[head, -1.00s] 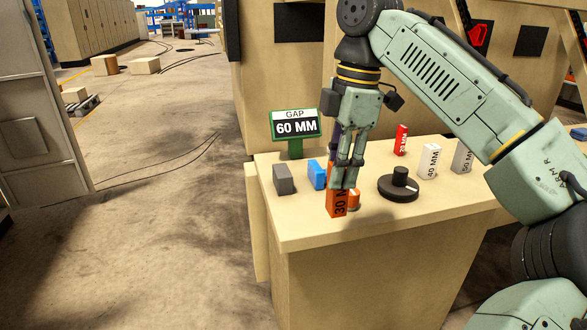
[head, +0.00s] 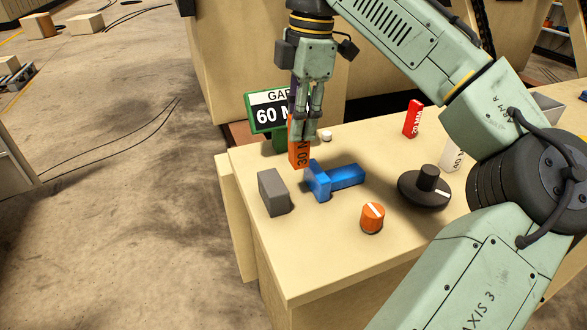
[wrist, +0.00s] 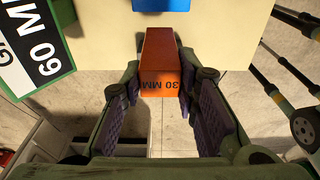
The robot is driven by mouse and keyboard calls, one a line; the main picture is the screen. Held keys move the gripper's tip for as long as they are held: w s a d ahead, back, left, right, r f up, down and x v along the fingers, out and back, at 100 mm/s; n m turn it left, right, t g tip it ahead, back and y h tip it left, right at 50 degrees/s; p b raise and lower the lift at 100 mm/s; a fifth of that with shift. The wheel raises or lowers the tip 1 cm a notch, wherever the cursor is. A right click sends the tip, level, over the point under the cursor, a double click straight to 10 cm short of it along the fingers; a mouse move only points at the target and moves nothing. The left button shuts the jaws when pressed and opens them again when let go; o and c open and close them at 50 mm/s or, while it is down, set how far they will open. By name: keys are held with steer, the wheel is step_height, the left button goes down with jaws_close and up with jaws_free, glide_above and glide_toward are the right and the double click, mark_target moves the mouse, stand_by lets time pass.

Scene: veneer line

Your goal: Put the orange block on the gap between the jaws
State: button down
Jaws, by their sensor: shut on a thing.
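The orange block (head: 298,152), marked 30 MM, is held upright in my gripper (head: 304,135), which is shut on it. It also shows between the fingers in the wrist view (wrist: 162,65), with bare floor visible beyond the table edge around its lower part. The grey jaw (head: 273,192) and the blue jaw (head: 318,180) stand apart on the table, with a gap between them. In the head view the block appears behind the jaws, near the sign. The blue jaw's edge shows at the top of the wrist view (wrist: 163,4).
A green-framed sign (head: 268,112) reads GAP 60 MM and is partly hidden by my gripper. An orange knob (head: 372,217) and a black dial (head: 427,188) are on the table (head: 320,255). A red block (head: 413,119) and a white block (head: 451,155) stand farther right.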

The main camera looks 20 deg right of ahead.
mark_target(298, 157)
step_height(298, 157, down, 3)
steer(key=shift+s+d+f, duration=0.1)
steer(key=shift+s, duration=0.05)
steer(key=shift+f+p, duration=0.45)
steer(key=shift+f, duration=1.9)
steer(key=c, duration=1.2)
jaws_free()
steer(key=shift+c, duration=0.2)
steer(key=r, duration=0.4)
steer(key=d+r, duration=0.1)
steer(key=r, duration=0.7)
steer(key=shift+d, duration=0.15)
